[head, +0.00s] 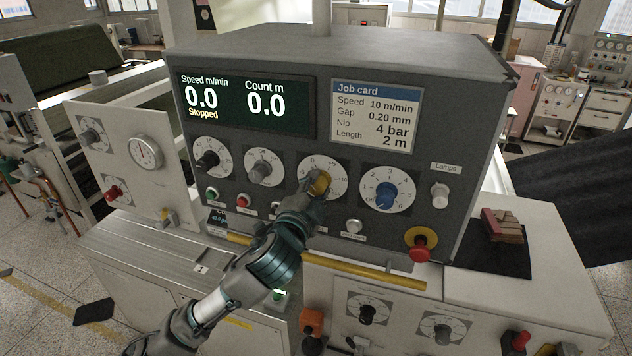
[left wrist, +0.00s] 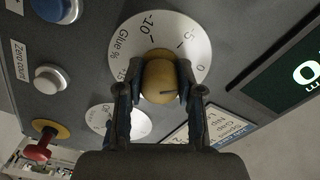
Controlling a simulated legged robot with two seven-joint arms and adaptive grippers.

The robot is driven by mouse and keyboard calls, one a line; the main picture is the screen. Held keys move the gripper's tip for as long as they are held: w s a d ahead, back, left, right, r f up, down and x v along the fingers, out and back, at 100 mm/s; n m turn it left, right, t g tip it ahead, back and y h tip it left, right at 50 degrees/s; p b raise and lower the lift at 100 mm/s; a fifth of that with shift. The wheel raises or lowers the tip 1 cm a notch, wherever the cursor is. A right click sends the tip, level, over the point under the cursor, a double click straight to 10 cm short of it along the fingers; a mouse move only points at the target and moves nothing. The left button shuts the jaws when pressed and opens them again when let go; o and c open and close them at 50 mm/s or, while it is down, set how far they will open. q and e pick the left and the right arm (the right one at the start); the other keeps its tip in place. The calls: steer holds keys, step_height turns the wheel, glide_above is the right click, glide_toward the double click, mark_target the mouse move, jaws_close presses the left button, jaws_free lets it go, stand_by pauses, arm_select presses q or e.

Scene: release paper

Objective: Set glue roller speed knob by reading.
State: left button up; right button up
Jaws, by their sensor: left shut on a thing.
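The yellow knob (head: 321,183) sits on a round white dial on the dark control panel. In the left wrist view the knob (left wrist: 158,80) is between my fingers, and its dial (left wrist: 200,42) reads "Glue %" with marks -10, -5 and 0. My left gripper (head: 314,192) is shut on this knob. A short dark line shows on the knob's face; its exact reading I cannot tell. The display (head: 245,105) reads speed 0.0 m/min, Stopped, and count 0.0 m. The job card (head: 375,115) lists speed 10 m/min, gap 0.20 mm, nip 4 bar, length 2 m.
A red mushroom button (head: 419,252) sits at lower right. A yellow bar (head: 370,276) runs below the panel. Brown blocks (head: 502,225) lie at right.

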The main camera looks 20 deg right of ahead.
arm_select(q)
steer(key=shift+d+f+m+p, duration=0.1)
steer(key=shift+m+p, duration=0.25)
steer(key=shift+m, duration=0.65)
steer(key=shift+f+m, duration=0.15)
steer(key=shift+m, duration=0.15)
steer(key=o, duration=1.2)
steer(key=shift+s, duration=0.1)
steer(key=shift+s, duration=0.1)
steer(key=v, duration=1.1)
steer(key=shift+s+a, duration=0.2)
steer(key=shift+a, duration=0.05)
steer(key=shift+d, duration=0.1)
